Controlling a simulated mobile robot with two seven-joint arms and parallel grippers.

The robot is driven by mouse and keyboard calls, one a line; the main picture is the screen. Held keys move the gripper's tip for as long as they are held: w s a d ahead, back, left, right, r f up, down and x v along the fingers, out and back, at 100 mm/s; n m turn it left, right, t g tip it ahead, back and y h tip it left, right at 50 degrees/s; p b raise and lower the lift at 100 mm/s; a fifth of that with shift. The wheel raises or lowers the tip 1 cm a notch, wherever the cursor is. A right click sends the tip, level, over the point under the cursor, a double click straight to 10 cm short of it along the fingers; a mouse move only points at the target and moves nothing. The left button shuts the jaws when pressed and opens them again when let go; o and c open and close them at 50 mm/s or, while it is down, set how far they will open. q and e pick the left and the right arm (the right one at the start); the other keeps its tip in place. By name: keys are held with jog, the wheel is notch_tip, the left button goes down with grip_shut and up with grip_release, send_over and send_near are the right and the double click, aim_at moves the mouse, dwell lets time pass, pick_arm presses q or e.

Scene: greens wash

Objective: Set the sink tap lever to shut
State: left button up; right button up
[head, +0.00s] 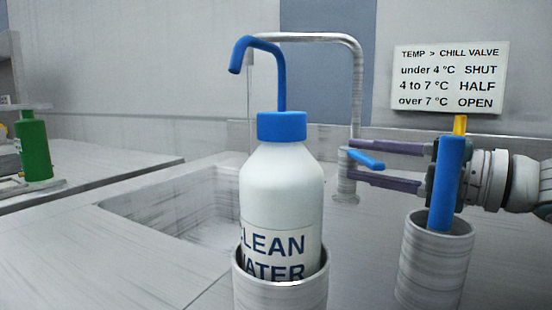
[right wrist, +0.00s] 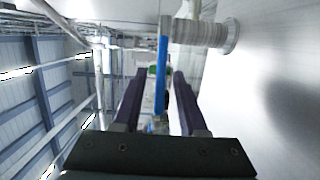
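The sink tap is a grey metal pipe (head: 357,95) that bends over the sink, with a short post at its foot. Its blue lever (head: 366,159) sticks out from the post toward the right and slightly down. My right gripper (head: 352,157) comes in from the right, with one purple finger above the lever and one below it in the picture. In the right wrist view the blue lever (right wrist: 162,75) runs between the two fingers, with a gap on each side. The gripper is open and holds nothing. My left gripper is not in view.
A white bottle (head: 281,185) with a blue cap stands in a metal cup in front of the sink basin (head: 180,215). A blue-handled tool (head: 446,185) stands in another cup (head: 435,265), close below my right wrist. A valve sign (head: 448,78) hangs behind. A green bottle (head: 33,147) stands far left.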

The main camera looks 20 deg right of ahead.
grip_shut()
dwell(1.2)
